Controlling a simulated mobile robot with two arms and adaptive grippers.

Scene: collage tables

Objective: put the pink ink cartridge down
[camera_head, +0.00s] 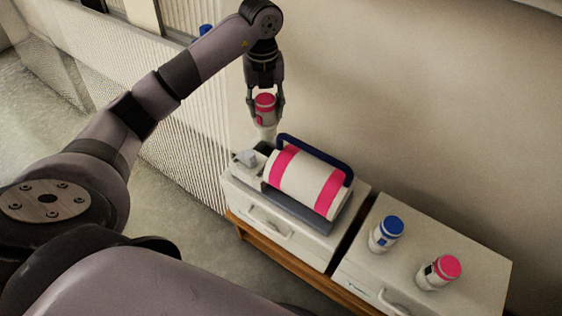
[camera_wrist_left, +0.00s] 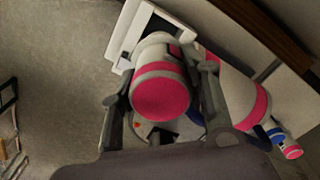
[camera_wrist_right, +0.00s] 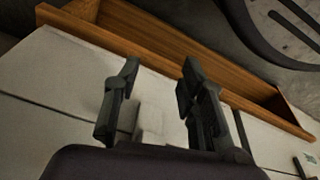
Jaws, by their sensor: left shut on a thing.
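The pink ink cartridge (camera_head: 265,104) is white with a pink cap and hangs upright in my left gripper (camera_head: 266,98). The gripper is shut on it, above the left end of the white cabinet top. In the left wrist view the pink cap of the cartridge (camera_wrist_left: 161,97) faces the camera between the fingers. Below and beside it is a large white roll with pink bands (camera_head: 305,182) in a grey and blue holder. My right gripper (camera_wrist_right: 158,95) shows in the right wrist view with its fingers apart and nothing seen between them.
A small grey block (camera_head: 246,158) sits left of the roll. A wall rises behind. A wooden frame (camera_wrist_right: 170,60) shows in the right wrist view.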

